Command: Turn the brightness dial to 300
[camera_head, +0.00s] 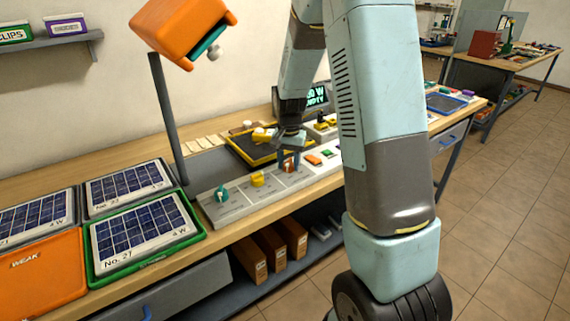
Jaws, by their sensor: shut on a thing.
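A long grey control panel (238,205) lies along the front of the workbench. It carries a teal dial (221,194), a yellow dial (257,180) and an orange-red dial (290,166). Their labels are too small to read, so I cannot tell by name which is the brightness dial. My gripper (289,155) points down from above and is shut on the orange-red dial, partly hiding it.
An orange lamp head (182,30) hangs on a dark post (167,118) left of my arm. Solar panels (143,230) in coloured trays lie at left. A black tray with yellow edging (238,151) sits behind the control panel. Brown boxes (270,248) stand on the shelf below.

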